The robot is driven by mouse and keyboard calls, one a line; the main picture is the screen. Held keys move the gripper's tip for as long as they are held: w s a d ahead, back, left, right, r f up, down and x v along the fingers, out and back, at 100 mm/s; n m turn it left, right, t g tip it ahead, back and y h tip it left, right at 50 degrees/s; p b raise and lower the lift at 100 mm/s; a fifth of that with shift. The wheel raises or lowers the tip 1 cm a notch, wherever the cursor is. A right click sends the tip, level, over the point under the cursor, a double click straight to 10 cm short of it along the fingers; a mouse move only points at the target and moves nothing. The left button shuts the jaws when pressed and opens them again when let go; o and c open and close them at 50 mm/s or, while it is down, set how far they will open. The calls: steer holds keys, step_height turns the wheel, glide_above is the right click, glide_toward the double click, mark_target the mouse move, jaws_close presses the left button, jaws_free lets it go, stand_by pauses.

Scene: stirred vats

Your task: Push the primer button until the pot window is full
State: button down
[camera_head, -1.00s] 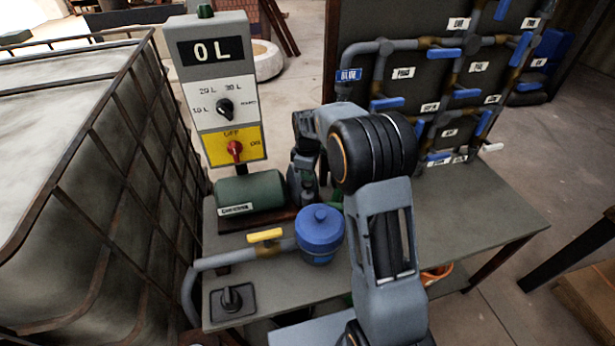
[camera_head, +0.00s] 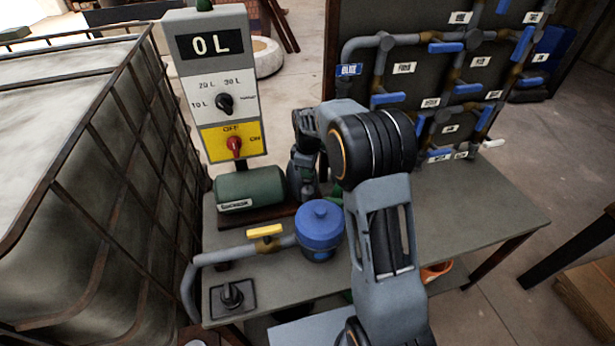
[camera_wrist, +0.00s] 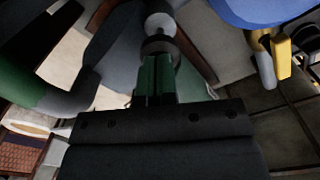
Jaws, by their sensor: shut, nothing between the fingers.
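The blue lidded pot (camera_head: 320,226) stands on the bench beside a grey pipe; in the wrist view its blue side (camera_wrist: 262,8) shows at the top right. Its window cannot be made out. My gripper (camera_head: 306,186) points down behind the pot, partly hidden by my arm. In the wrist view the shut fingers (camera_wrist: 157,78) reach toward a pale round knob on a grey collar (camera_wrist: 159,42). I cannot tell whether this is the primer button or whether they touch it.
A control box (camera_head: 218,85) reads 0 L and has a red switch (camera_head: 234,146). A green motor (camera_head: 250,190), a yellow-handled valve (camera_head: 264,231) and a black switch (camera_head: 232,295) are close by. A caged tank (camera_head: 95,200) stands left.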

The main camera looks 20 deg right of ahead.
steer(key=shift+f+b, duration=0.8)
steer(key=shift+f, duration=0.65)
steer(key=shift+r+p, duration=1.9)
steer(key=shift+r, duration=0.7)
steer(key=shift+r, duration=0.1)
step_height(320, 180, up, 6)
steer(key=p, duration=0.4)
